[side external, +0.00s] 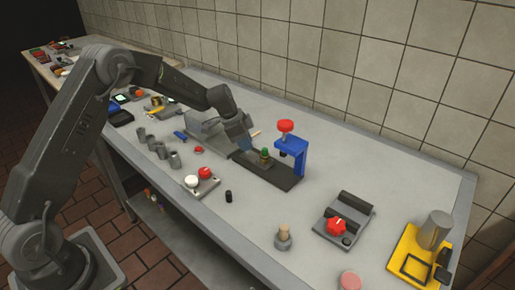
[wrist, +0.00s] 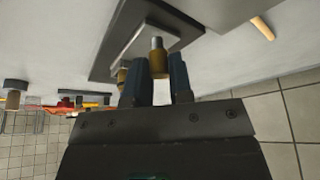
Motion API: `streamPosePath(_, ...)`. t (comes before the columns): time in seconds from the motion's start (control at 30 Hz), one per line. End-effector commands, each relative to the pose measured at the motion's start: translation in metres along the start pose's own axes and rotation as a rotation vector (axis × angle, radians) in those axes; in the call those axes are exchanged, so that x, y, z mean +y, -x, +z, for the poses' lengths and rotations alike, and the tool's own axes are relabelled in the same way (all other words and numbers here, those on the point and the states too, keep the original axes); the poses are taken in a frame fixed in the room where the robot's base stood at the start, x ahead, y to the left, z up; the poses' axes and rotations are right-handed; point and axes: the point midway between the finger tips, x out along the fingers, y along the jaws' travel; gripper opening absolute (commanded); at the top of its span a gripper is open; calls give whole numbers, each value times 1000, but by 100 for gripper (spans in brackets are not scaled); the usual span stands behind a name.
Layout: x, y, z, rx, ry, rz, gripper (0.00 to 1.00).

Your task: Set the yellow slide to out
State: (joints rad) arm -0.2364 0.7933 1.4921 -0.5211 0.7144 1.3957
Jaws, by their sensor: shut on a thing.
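A second brass-coloured piece (wrist: 122,75) shows by the left finger. A small green and brown piece (side external: 265,157) stands on the base plate beside the gripper. No part is clearly marked as the yellow slide, and I cannot tell its setting. A yellow fixture (side external: 402,246) with a grey cylinder stands far off at the right.
The blue frame (side external: 301,158) with a red knob (side external: 285,126) rises close to the right of my gripper. A grey block (side external: 205,133) lies to the left. Grey cups (side external: 160,150) and a red-and-white button box (side external: 202,183) stand nearer the front edge. The tiled wall is behind.

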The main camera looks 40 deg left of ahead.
Motion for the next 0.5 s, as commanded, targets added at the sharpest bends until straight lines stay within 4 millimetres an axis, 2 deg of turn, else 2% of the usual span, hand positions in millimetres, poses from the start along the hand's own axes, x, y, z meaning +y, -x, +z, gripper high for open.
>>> streamPosePath(0.1,-11,4,9,2,2,-3,0)
streamPosePath(0.4,-14,6,12,1,2,-6,0)
streamPosePath(0.43,-14,6,12,1,3,-7,21)
streamPosePath(0.5,-14,6,12,1,3,-7,28)
